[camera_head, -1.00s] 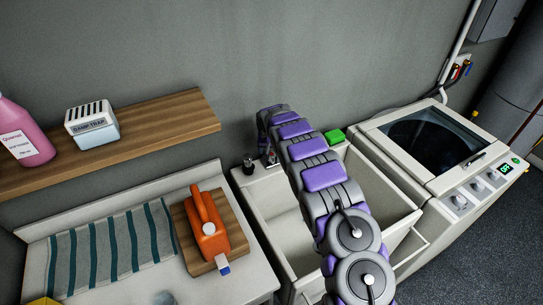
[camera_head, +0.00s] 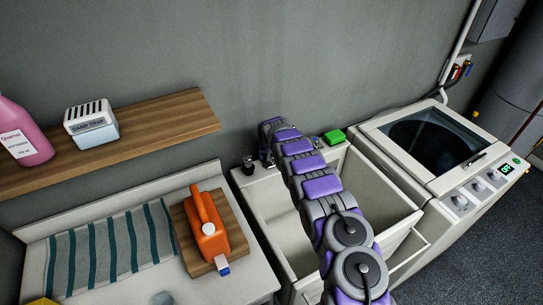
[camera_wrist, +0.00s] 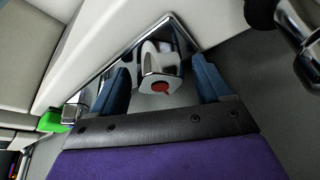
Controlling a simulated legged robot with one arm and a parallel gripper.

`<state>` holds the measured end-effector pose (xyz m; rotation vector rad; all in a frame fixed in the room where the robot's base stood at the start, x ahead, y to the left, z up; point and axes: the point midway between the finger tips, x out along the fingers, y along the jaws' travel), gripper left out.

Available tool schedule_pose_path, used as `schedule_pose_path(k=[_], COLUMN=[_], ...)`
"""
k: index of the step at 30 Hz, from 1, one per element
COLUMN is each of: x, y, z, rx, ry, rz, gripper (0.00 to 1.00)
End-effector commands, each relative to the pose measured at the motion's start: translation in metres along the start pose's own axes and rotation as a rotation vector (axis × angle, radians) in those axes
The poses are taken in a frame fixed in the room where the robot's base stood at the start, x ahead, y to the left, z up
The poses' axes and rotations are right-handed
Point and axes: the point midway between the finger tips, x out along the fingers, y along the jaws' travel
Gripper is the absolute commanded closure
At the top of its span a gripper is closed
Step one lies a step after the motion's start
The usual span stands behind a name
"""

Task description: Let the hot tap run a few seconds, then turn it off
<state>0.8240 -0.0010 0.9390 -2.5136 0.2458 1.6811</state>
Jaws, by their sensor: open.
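The hot tap's chrome handle (camera_wrist: 160,62), with a red mark on its end, shows in the wrist view. My gripper (camera_wrist: 161,68) is open, with one blue finger on each side of the handle. I cannot tell whether either finger touches it. A chrome base plate lies behind the handle, along the sink's edge. In the head view my arm hides the gripper and most of the tap. The pale laundry sink (camera_head: 262,212) stands below my arm. No water stream is visible, and the spout is not clearly seen, so I cannot tell whether water runs.
A green block (camera_head: 334,137) lies on the sink's back ledge, right of my arm. A dark-topped fitting (camera_head: 248,165) stands left of it. A washing machine (camera_head: 450,165) is at right.

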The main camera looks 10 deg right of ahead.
Motion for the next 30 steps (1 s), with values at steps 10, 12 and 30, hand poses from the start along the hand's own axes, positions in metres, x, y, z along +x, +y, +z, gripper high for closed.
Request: schedule_pose_path(k=[10,12,30], x=[0.0000,-0.0001,-0.0023], y=[-0.0002,-0.0002,0.0008], z=[0.0001,0.0000,-0.0016], rx=[0.000,0.000,-0.155], ry=[0.000,0.000,-0.001], rz=[0.000,0.000,-0.066], gripper=[0.50,0.56,0.77])
